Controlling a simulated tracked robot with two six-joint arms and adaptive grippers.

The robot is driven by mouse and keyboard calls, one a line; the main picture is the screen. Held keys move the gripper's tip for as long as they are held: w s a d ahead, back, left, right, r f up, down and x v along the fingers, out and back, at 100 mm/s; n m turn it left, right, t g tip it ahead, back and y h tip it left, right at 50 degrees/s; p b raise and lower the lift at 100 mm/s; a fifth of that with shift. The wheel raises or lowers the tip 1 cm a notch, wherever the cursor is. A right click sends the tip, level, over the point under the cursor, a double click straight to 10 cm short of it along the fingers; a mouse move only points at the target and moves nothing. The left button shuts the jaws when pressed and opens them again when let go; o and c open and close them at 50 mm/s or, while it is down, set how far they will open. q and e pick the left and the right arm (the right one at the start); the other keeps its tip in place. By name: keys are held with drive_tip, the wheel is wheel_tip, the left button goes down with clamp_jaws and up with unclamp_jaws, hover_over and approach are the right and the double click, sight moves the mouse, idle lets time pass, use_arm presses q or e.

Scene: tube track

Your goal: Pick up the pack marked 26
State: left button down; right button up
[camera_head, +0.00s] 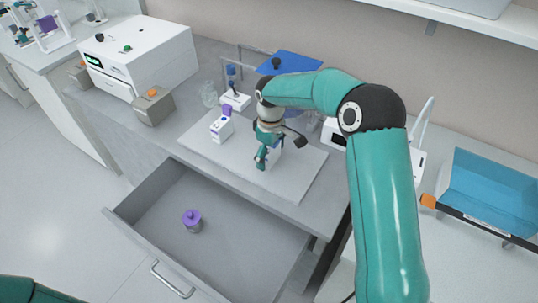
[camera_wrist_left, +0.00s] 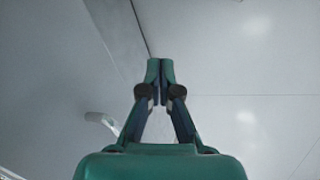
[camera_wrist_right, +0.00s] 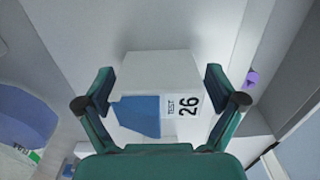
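The pack marked 26 (camera_wrist_right: 160,75) is a white box with a blue patch and a black "TEST 26" label. In the right wrist view it lies between the two fingers of my right gripper (camera_wrist_right: 160,86), with a gap showing on each side. In the head view the right gripper (camera_head: 266,157) points down over the pale mat (camera_head: 205,149), and the pack (camera_head: 274,157) shows partly behind it. My left gripper (camera_wrist_left: 160,72) has its fingertips together and nothing visible in them.
A white box with purple marks (camera_head: 221,128) stands on the mat, left of the right gripper. An open drawer (camera_head: 245,235) below holds a purple-lidded jar (camera_head: 192,221). A glass bottle (camera_head: 209,95), a blue-topped item (camera_head: 234,98) and a white machine (camera_head: 140,55) stand behind and left.

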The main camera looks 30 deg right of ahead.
drive_tip(key=c, duration=0.9)
drive_tip(key=shift+r, duration=0.1)
